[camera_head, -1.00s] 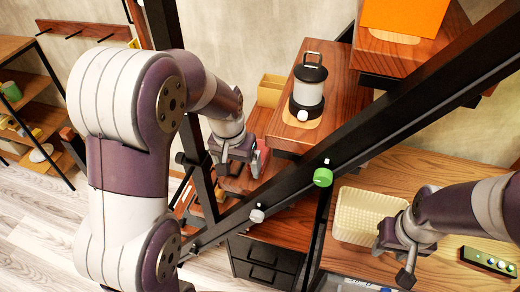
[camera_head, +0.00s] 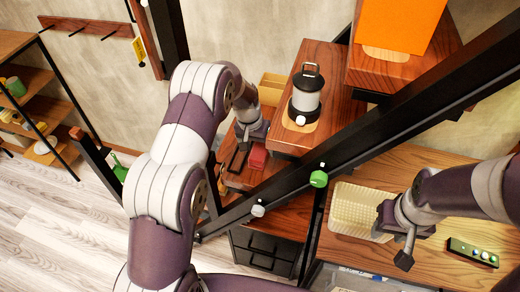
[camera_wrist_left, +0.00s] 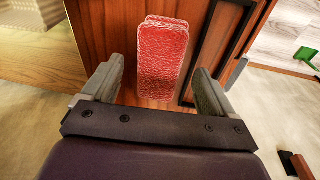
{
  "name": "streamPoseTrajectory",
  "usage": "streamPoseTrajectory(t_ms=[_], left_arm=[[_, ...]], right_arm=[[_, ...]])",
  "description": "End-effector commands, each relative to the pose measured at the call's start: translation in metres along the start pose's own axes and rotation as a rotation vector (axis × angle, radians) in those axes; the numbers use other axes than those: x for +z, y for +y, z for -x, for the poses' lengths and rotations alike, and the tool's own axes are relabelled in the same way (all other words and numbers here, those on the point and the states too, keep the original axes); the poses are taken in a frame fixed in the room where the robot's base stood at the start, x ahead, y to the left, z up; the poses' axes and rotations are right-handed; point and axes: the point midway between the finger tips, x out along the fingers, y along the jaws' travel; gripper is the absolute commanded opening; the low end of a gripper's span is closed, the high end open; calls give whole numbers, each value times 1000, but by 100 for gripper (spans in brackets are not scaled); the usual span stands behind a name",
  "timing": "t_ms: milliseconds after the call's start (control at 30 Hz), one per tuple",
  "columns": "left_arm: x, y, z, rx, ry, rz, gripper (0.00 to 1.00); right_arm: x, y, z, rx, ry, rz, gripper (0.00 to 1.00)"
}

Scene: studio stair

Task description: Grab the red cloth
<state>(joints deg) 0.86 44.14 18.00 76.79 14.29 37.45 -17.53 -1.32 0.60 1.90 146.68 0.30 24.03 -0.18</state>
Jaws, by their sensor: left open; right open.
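The red cloth (camera_wrist_left: 163,55) is a folded, textured bundle on a wooden step in the left wrist view. In the head view the cloth (camera_head: 258,157) shows only partly, beside and below my left gripper (camera_head: 246,146). In the left wrist view my left gripper (camera_wrist_left: 159,70) is open, with one finger on each side of the near part of the cloth and gaps between. I cannot tell whether the fingers are low enough to be level with it. My right gripper (camera_head: 392,240) is open and empty beside the cream basket (camera_head: 350,208).
A lantern (camera_head: 306,92) stands on the higher wooden step, right of my left gripper. A black diagonal rail (camera_head: 385,128) runs between my two arms. An orange box (camera_head: 398,25) sits on the top step. A control strip (camera_head: 472,252) lies at the right.

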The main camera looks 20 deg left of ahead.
Motion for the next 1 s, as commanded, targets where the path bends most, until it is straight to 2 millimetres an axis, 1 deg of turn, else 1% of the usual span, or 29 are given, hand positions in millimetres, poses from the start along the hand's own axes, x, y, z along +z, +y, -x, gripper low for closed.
streamPoseTrajectory(t_ms=[33,133,333,367,400,467,500,533,867,1000], left_arm=[[0,1,-5,0,-1,-1,87],[-1,0,-15,0,2,-1,87],[-1,0,-17,0,3,-1,87],[-1,0,-16,0,3,-1,77],[-1,0,-16,0,3,-1,64],[-1,0,-16,0,3,-1,45],[-1,0,-16,0,3,-1,32],[-1,0,-16,0,3,-1,25],[-1,0,-16,0,4,-1,25],[-3,1,-8,-1,6,-2,24]], right_arm=[[-1,0,5,0,0,0,43],[-1,0,6,0,0,0,43],[0,0,5,0,-1,0,43],[0,0,4,0,-1,0,43],[0,0,4,0,-1,0,43],[0,0,4,0,-1,0,43],[0,0,5,0,-1,0,43],[0,0,5,0,-1,0,43],[0,0,4,0,-1,0,43],[0,0,2,0,-1,0,43]])
